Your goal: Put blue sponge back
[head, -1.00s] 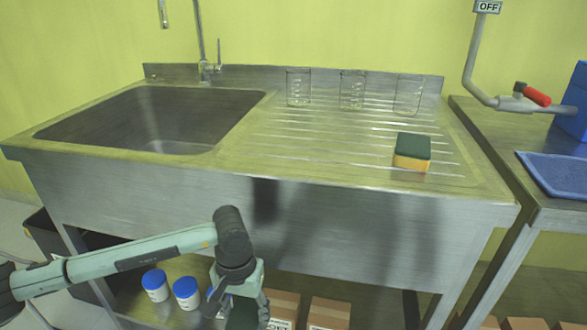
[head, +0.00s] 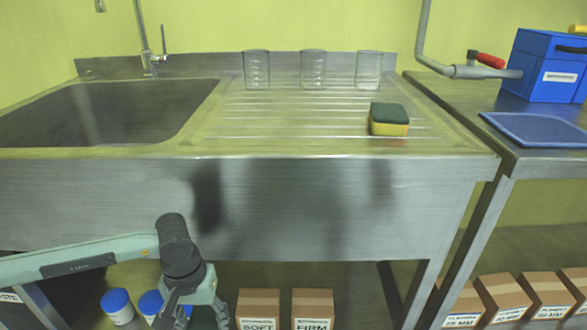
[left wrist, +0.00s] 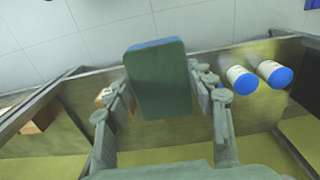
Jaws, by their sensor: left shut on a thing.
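The blue sponge (left wrist: 158,80) is in the left wrist view, its dark green face toward the camera and a blue strip at its far edge. My left gripper (left wrist: 162,92) is shut on it, one finger on each side. A yellow sponge with a green top (head: 389,119) lies on the drainboard (head: 300,135). My right gripper is not in view.
Under the sink are blue-lidded jars (head: 117,306) and boxes labelled SOFT (head: 258,310) and FIRM (head: 312,310). More boxes (head: 503,298) sit under the right table. Three glass beakers (head: 313,70) stand at the drainboard's back. The right table holds a blue mat (head: 540,128) and blue box (head: 545,68).

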